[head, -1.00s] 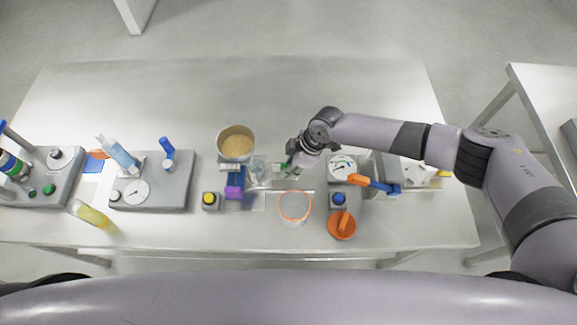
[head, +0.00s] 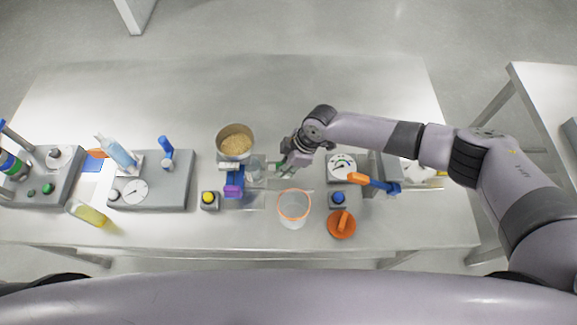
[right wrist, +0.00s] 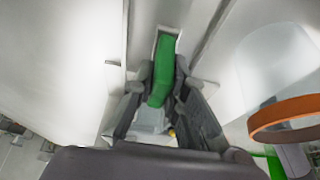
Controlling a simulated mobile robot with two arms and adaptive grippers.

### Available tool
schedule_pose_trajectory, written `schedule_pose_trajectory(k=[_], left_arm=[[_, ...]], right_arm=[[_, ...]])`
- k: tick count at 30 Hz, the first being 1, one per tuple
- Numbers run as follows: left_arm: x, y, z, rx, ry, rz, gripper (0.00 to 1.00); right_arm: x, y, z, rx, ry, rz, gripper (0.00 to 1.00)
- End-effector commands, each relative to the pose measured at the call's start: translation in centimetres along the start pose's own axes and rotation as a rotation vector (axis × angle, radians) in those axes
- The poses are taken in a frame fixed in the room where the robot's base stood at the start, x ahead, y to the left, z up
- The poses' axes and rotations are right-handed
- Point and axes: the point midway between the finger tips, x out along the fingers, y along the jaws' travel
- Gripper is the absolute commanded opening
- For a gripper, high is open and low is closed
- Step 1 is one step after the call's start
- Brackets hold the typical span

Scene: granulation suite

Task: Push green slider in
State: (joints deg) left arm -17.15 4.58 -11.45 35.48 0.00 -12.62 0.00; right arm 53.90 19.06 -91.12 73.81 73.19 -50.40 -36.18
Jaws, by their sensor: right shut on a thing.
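The green slider (right wrist: 163,70) is a long green handle in the right wrist view, lying between the fingers of my right gripper (right wrist: 158,85). My right gripper is shut on it. In the head view my right gripper (head: 281,167) is at the middle of the table, right of the clear chamber (head: 255,172), and only a bit of green shows at its fingertips. My left gripper is not in view.
A pot of tan granules (head: 236,142) stands behind the clear chamber. A clear beaker with an orange rim (head: 293,208) stands close in front of my right gripper. A yellow button box (head: 209,201), a blue button box (head: 338,200) and an orange knob (head: 341,224) are nearby. The table's back is clear.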

Motion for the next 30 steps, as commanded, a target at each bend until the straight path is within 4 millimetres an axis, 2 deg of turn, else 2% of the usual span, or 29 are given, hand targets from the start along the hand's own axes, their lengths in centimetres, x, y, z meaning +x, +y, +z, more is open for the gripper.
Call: schedule_pose_trajectory(k=[1,4,12,13,21,30], left_arm=[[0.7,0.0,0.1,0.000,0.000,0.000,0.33],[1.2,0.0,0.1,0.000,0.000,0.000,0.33],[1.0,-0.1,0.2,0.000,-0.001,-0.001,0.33],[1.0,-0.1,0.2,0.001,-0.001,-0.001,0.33],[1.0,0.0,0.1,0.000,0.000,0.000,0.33],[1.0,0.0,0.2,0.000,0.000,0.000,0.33]], right_arm=[[0.7,-0.1,-1.2,-0.004,0.009,0.000,0.00],[1.2,-0.1,-2.5,-0.003,0.009,0.000,0.00],[1.0,-0.1,-3.0,-0.002,0.012,0.002,0.00],[1.0,-0.1,-3.0,-0.002,0.012,0.002,0.14],[1.0,-0.1,-2.8,-0.001,0.008,0.001,0.32],[0.9,0.0,-2.7,-0.001,0.005,0.001,0.33]])
